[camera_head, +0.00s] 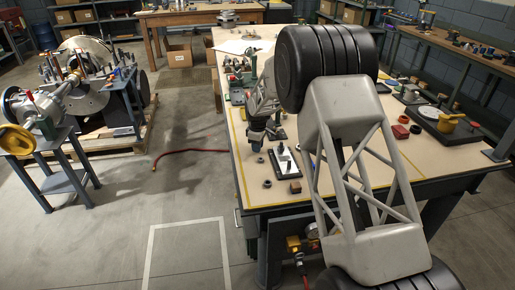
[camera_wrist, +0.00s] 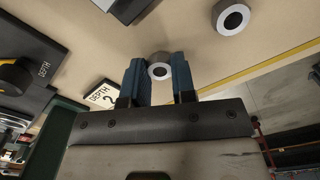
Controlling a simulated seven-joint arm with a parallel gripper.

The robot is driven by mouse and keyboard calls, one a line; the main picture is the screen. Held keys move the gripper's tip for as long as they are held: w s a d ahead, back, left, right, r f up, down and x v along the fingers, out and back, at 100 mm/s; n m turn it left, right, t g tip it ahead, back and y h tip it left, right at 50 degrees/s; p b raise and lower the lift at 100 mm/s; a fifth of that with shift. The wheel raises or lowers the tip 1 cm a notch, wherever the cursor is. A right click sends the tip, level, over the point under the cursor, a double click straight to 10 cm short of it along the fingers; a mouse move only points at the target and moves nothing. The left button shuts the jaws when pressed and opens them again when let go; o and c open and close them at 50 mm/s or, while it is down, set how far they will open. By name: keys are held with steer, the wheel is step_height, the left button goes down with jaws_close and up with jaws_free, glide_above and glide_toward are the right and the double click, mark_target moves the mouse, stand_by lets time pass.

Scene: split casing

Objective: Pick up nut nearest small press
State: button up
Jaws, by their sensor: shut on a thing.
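My gripper (camera_wrist: 157,78) is shut on a round grey nut (camera_wrist: 160,66) with a dark hole, held between its two blue fingers near their tips. Whether the nut touches the bench cannot be told. A second grey nut (camera_wrist: 231,18) lies apart on the bench, beyond the fingertips to the right in the wrist view. In the head view my gripper (camera_head: 257,137) is low over the left side of the bench, and its grip is too small to make out there. Small dark rings (camera_head: 267,183) lie in front of it. Green machines (camera_head: 237,82) stand behind it; which is the small press is unclear.
A dark plate with a white top (camera_head: 285,160) and a brown block (camera_head: 295,187) are close to my gripper.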

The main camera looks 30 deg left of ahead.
steer(key=shift+r, duration=0.5)
step_height(320, 180, up, 2)
steer(key=shift+r, duration=0.1)
steer(key=s+d, duration=0.7)
steer(key=s+d+r, duration=0.1)
steer(key=s+d, duration=0.3)
steer(key=shift+s+d, duration=0.1)
steer(key=shift+s, duration=0.1)
steer(key=shift+w+r, duration=0.1)
